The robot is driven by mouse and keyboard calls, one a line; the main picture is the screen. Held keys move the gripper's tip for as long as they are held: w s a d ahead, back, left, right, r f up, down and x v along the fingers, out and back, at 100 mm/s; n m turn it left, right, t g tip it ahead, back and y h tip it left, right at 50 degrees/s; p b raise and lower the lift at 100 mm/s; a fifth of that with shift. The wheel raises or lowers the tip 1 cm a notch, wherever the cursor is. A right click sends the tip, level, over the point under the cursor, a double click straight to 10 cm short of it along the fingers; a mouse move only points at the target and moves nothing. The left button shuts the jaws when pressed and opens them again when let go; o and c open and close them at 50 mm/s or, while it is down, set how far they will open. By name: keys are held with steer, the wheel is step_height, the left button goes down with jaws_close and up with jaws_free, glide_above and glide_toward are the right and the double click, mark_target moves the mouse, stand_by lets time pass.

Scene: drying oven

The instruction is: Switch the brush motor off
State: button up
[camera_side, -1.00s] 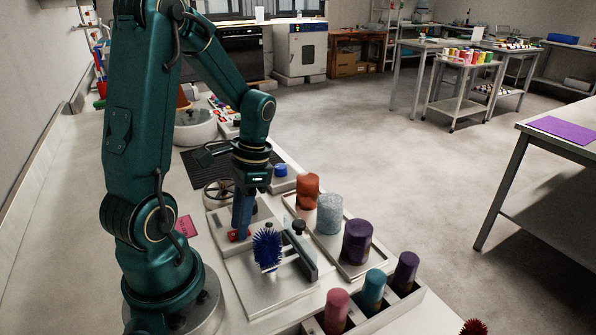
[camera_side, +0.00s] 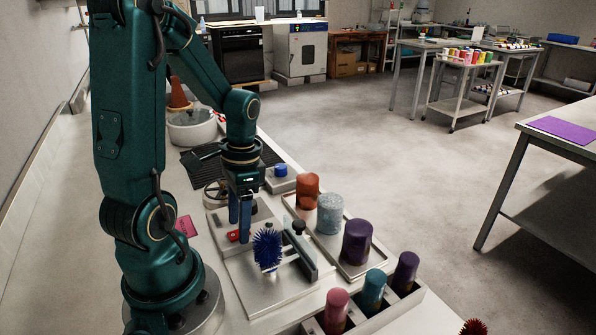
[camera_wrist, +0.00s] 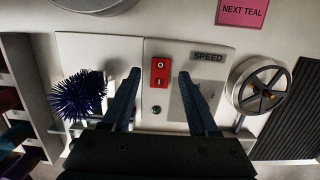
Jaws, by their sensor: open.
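The red rocker switch (camera_wrist: 160,72), marked O and I, sits on the white control panel (camera_wrist: 174,51); it also shows in the side view (camera_side: 233,236). I cannot tell which side is pressed in. A small dark green round lamp or button (camera_wrist: 156,109) lies just below it in the wrist view. The blue bristle brush (camera_wrist: 78,95) is left of the panel there and in front of my gripper in the side view (camera_side: 267,248). My gripper (camera_wrist: 159,75) is open and empty, its fingers apart on either side of the switch in the wrist view, above the panel.
A SPEED label (camera_wrist: 208,57) and a handwheel (camera_wrist: 262,87) are right of the switch. A tray with orange, pale blue and purple cylinders (camera_side: 357,242) and a rack with more cylinders (camera_side: 373,290) stand to the right. A pink NEXT TEAL card (camera_wrist: 243,11) lies nearby.

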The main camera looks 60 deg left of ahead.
steer(key=shift+w+r, duration=0.2)
steer(key=shift+r, duration=1.05)
steer(key=shift+w+r, duration=0.15)
steer(key=shift+r, duration=1.1)
steer(key=d+r+t, duration=0.3)
steer(key=d, duration=0.3)
steer(key=w+d+r+t, duration=0.1)
steer(key=d+r+t, duration=0.2)
steer(key=d, duration=0.4)
steer(key=shift+r+t, duration=0.35)
steer(key=shift+t, duration=0.25)
